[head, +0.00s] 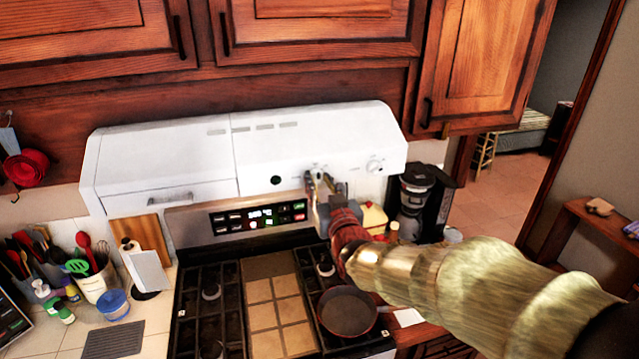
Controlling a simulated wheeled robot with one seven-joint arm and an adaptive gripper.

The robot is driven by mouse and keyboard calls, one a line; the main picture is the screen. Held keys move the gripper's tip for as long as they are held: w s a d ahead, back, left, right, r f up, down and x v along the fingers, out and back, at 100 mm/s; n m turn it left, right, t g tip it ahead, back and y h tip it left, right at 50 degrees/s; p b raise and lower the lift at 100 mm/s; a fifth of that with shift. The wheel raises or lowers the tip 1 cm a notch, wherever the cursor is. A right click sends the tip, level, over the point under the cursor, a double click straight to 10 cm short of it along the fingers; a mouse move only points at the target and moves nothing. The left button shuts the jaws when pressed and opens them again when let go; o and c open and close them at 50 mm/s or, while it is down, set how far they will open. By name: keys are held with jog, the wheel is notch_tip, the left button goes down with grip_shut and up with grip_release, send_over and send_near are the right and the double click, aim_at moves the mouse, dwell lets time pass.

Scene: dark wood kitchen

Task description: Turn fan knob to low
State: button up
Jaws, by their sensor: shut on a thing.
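The white range hood (165,165) hangs under the wooden cabinets, above the stove. My gripper (320,180) reaches up to the panel from the lower right and is shut on that knob. The fingers partly hide it, so I cannot read its setting. Which of the two knobs is the fan knob I cannot tell from labels.
Below is the stove with its lit control panel (258,217) and a dark frying pan (346,311) on the right burner. A black coffee maker (413,200) stands right of the stove. Utensils (85,265) crowd the left counter. A cabinet door (487,60) hangs at upper right.

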jog(key=shift+f+b, duration=0.1)
jog(key=shift+b, duration=0.4)
grip_shut()
jog(key=m+b, duration=0.2)
jog(key=b, duration=0.1)
jog(key=shift+f, duration=0.2)
jog(key=m+b, duration=0.6)
jog(key=b, duration=0.5)
jog(key=shift+a+r+m+b, duration=0.1)
jog(key=shift+m+b, duration=0.2)
jog(key=shift+m, duration=0.1)
jog(key=shift+r+m+b, duration=0.15)
jog(key=shift+m+b, duration=0.35)
jog(key=shift+b, duration=0.1)
jog(key=o, duration=1)
grip_release()
jog(key=shift+o, duration=0.4)
